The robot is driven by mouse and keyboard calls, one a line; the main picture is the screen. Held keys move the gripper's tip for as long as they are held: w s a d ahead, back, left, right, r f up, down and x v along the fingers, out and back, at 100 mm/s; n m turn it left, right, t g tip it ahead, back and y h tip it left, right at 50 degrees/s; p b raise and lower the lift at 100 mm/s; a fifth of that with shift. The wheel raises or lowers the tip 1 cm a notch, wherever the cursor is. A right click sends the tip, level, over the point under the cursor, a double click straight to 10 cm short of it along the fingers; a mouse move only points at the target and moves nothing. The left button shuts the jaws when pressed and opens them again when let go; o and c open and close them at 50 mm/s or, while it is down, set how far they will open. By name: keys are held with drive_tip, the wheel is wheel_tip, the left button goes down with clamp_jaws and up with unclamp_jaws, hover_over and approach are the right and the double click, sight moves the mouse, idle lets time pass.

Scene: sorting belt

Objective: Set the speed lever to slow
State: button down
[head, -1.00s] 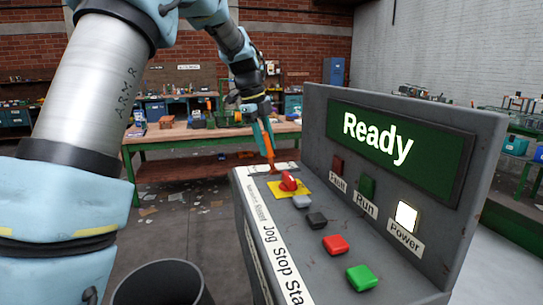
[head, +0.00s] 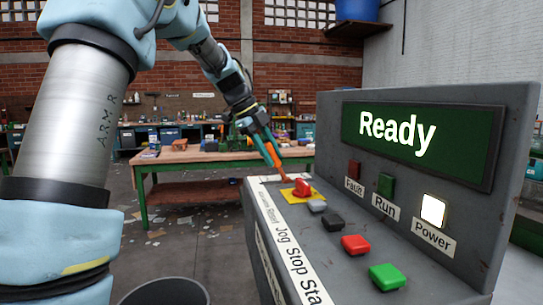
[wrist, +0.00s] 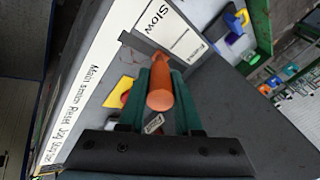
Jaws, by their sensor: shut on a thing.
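The speed lever is an orange handle (head: 268,151) at the far end of the grey console (head: 262,222). In the head view it leans up and to the left. My gripper (head: 274,148) is shut on it, with green fingers on both sides. In the wrist view the rounded orange lever (wrist: 160,88) stands between my gripper's fingers (wrist: 160,76). A white plate reading "Slow" (wrist: 165,22) lies beyond the lever, beside a dark slot (wrist: 135,42).
A red knob on a yellow plate (head: 316,190) sits close to the lever. Grey, black, red (head: 355,244) and green (head: 387,277) buttons follow along the console. The upright panel's screen (head: 412,133) reads "Ready". A dark bin (head: 166,291) stands left of the console.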

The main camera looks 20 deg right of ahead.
drive_tip(key=c, duration=0.6)
unclamp_jaws()
drive_tip(key=shift+a, duration=0.1)
drive_tip(key=b+v, duration=0.1)
drive_tip(key=v, duration=0.9)
drive_tip(key=shift+a+r+b, duration=0.2)
drive_tip(key=shift+r+b, duration=0.1)
drive_tip(key=shift+r, duration=0.05)
drive_tip(key=shift+w+a, duration=0.1)
drive_tip(key=shift+a, duration=0.05)
